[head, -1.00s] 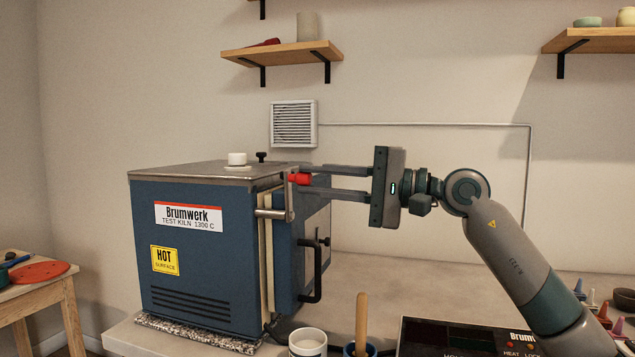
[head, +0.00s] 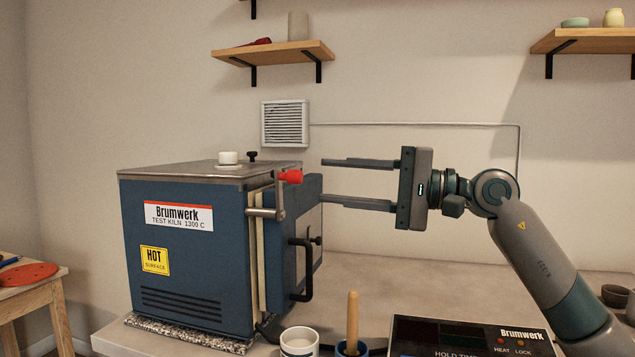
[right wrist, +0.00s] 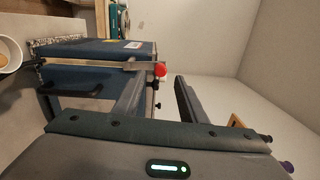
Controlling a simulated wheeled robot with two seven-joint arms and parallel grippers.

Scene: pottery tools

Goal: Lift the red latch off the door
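The latch is a steel lever with a red knob (head: 290,176) at the upper front edge of the blue kiln (head: 195,245). The lever stands upright from a steel bar (head: 265,213) beside the door (head: 287,240). My right gripper (head: 323,181) is open and empty, its fingertips a short way right of the red knob and apart from it. In the right wrist view the red knob (right wrist: 160,69) shows beyond the gap between the open fingers (right wrist: 162,76). The door's black handle (head: 304,270) is below. My left gripper is out of view.
A white mug (head: 300,342) and a pot with a wooden handle (head: 352,318) stand at the front of the bench, beside a control box (head: 470,338). A wall shelf (head: 275,52) hangs above. The bench right of the kiln is mostly clear.

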